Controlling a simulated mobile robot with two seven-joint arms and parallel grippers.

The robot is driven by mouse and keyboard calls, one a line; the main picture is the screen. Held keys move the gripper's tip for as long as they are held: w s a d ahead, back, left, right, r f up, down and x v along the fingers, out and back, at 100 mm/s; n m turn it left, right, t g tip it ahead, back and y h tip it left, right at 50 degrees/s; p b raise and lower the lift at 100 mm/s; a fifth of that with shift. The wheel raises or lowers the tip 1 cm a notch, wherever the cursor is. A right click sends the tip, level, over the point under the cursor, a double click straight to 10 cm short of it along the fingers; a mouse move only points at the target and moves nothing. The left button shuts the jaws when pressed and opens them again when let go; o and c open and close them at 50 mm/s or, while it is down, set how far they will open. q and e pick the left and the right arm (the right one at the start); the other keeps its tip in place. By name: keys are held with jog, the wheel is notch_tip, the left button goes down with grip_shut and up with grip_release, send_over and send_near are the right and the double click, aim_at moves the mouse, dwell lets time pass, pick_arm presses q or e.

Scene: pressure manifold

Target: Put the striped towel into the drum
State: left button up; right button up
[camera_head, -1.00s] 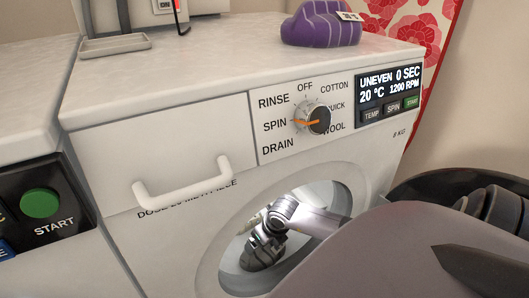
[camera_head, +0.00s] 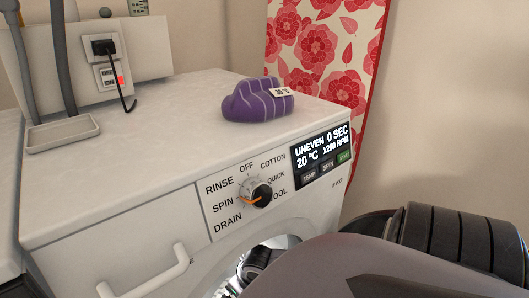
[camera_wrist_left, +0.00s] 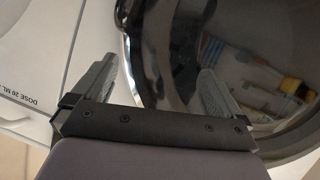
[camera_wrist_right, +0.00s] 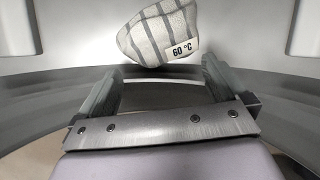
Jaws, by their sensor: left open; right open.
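A pale grey towel with dark stripes and a "60 °C" tag (camera_wrist_right: 158,32) lies just beyond the fingertips of my right gripper (camera_wrist_right: 160,72) in the right wrist view. The gripper is open and empty; whether a fingertip touches the towel is unclear. Metal drum walls (camera_wrist_right: 80,62) surround them. A purple towel with light stripes and a "30 °C" tag (camera_head: 258,104) lies on top of the washing machine (camera_head: 130,165). My left gripper (camera_wrist_left: 158,72) is open and empty in front of the dark round door glass (camera_wrist_left: 245,60).
The machine's dial (camera_head: 262,195) and display (camera_head: 322,153) are on its front. A white handle (camera_head: 150,275) juts out at the lower left. A small tray (camera_head: 62,133) and a wall socket (camera_head: 106,75) are at the back left. Most of the machine top is clear.

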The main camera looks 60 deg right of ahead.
jog(key=s+p, duration=0.1)
jog(key=s, duration=0.1)
jog(key=s+p, duration=0.1)
jog(key=s, duration=0.2)
jog(key=s+a+p, duration=0.1)
jog(key=s, duration=0.2)
jog(key=shift+r+p, duration=0.1)
jog(key=shift+p, duration=0.3)
pick_arm(q)
jog(key=shift+s+a+r+m+y, duration=0.15)
jog(key=shift+s+a+y, duration=0.15)
jog(key=shift+a, duration=0.3)
jog(key=shift+s+a+r+m+y, duration=0.1)
jog(key=shift+s+a+r+y, duration=0.1)
jog(key=shift+a+y, duration=0.35)
jog(key=shift+s+a+r+m+y, duration=0.15)
jog(key=shift+s+a+y, duration=0.1)
jog(key=shift+a, duration=0.45)
pick_arm(e)
jog(key=shift+s+a, duration=0.1)
jog(key=shift+s, duration=0.35)
